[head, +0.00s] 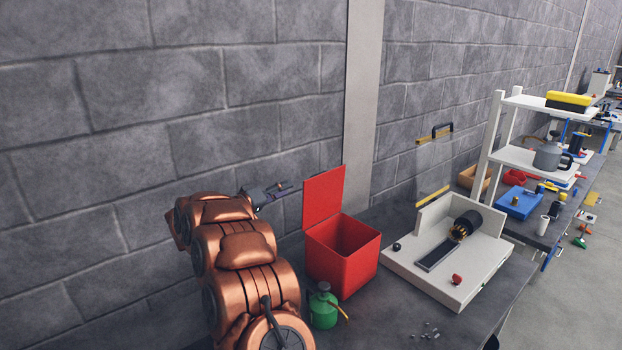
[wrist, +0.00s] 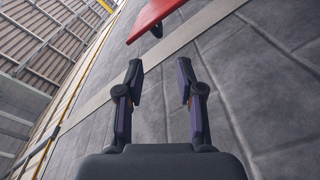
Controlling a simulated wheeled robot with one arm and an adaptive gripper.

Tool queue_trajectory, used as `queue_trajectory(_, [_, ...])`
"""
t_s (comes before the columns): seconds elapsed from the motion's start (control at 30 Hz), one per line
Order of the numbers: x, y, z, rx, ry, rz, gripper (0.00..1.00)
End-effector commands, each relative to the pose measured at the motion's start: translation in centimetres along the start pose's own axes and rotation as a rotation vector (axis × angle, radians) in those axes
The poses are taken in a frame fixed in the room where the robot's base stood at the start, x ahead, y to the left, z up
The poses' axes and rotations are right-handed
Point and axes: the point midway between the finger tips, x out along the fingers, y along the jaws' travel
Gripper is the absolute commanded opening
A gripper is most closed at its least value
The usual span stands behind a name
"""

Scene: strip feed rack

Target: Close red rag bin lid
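The red rag bin (head: 342,260) stands on the grey bench near the wall, with its top open. Its red lid (head: 323,199) stands up, roughly vertical, along the bin's left edge. In the wrist view the red lid (wrist: 154,18) shows at the top, beyond the fingertips. My gripper (head: 278,190) is left of the lid, close to the wall and near the lid's mid height. In the wrist view my gripper (wrist: 160,82) has its fingers apart with nothing between them. A gap shows between the fingers and the lid.
A green can (head: 323,307) with a thin spout stands in front of the bin. A white machine (head: 447,251) with a dark roller sits to the right on the bench. White shelves (head: 530,158) stand farther right. The block wall (head: 180,90) is close behind the bin.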

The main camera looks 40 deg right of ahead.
Motion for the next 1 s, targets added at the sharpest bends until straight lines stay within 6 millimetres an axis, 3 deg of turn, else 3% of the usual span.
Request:
queue_trajectory(0.6, [9.3, 0.0, 0.2, 0.0, -0.002, 0.003, 0.37])
queue_trajectory(0.8, [11.3, 0.0, 0.1, 0.001, -0.001, 0.003, 0.37])
queue_trajectory(1.0, [11.8, 0.1, 0.0, 0.001, 0.0, 0.001, 0.37])
